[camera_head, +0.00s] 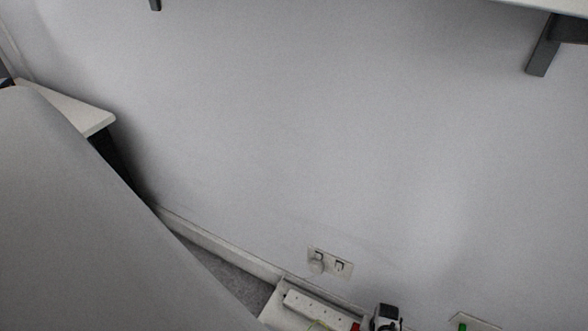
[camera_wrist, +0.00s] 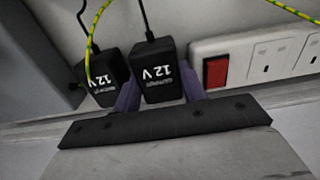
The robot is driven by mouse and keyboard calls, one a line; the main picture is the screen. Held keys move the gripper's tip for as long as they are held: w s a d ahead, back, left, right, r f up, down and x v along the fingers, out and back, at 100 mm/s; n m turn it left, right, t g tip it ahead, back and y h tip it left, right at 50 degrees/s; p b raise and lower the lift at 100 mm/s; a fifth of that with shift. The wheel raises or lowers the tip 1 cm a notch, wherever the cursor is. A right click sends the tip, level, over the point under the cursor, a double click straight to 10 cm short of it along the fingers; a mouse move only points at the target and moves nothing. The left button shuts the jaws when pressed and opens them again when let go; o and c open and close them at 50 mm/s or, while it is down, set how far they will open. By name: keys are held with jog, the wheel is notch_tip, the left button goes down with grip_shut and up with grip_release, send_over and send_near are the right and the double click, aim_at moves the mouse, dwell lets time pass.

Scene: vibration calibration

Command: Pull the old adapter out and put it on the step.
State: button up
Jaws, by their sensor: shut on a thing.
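In the wrist view, a black adapter (camera_wrist: 160,74) with upside-down "12 V" lettering sits between the two purple fingers of my gripper (camera_wrist: 160,92), which is shut on it. A black cable rises from its far end. A second black adapter (camera_wrist: 107,78), also marked 12 V, is close to the left finger, tilted, with its own cable. I cannot tell which of the two is older, or whether the held one is seated in a socket; its underside is hidden. I cannot identify the step for certain. In the head view, my gripper is not clearly visible.
A white power strip (camera_wrist: 268,62) with a red switch (camera_wrist: 216,72) lies right of the held adapter. It also shows in the head view (camera_head: 312,306). A yellow-green cable (camera_wrist: 91,45) loops over the left adapter. A wall socket (camera_head: 340,265) and skirting board (camera_head: 225,254) are behind.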

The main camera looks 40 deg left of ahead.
jog(key=shift+f, duration=0.3)
jog(key=o, duration=1)
jog(key=shift+o, duration=0.2)
jog(key=shift+s+a, duration=0.1)
jog(key=shift+a, duration=0.05)
jog(key=shift+r, duration=0.1)
jog(key=shift+a+r+p, duration=0.15)
jog(key=shift+r+p, duration=1.1)
jog(key=shift+r, duration=0.05)
jog(key=shift+d+r+p, duration=0.25)
jog(key=shift+r+p, duration=0.85)
